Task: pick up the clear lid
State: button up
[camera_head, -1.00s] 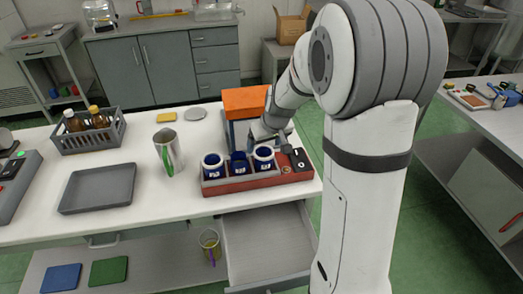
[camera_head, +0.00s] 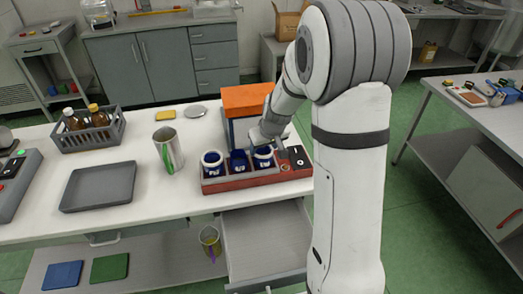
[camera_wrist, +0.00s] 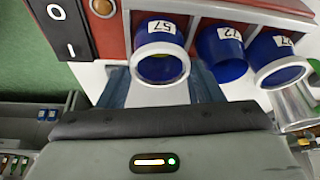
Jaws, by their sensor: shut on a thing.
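Three dark blue pots stand in a row in a red-brown holder (camera_head: 245,183). The pot marked 57 (camera_wrist: 160,27) has a pale ring at its mouth, and its clear lid (camera_wrist: 160,83) is hard to make out apart from that ring. In the wrist view, my gripper (camera_wrist: 161,78) has one finger on each side of this ring and is shut on it. The lid still appears to be at the pot's mouth. The middle pot (camera_wrist: 222,52) shows no pale ring. The other end pot (camera_wrist: 280,58) has one. In the head view, my gripper (camera_head: 263,142) is low at the right-hand pot.
An orange-topped block (camera_head: 247,100) stands close behind the pots. A metal jug (camera_head: 168,149), a grey tray (camera_head: 98,187) and a bottle crate (camera_head: 88,137) are to the left. An open drawer (camera_head: 265,245) lies below the table edge. White tabletop is clear around the jug.

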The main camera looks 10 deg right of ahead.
jog(key=shift+c, duration=1.2)
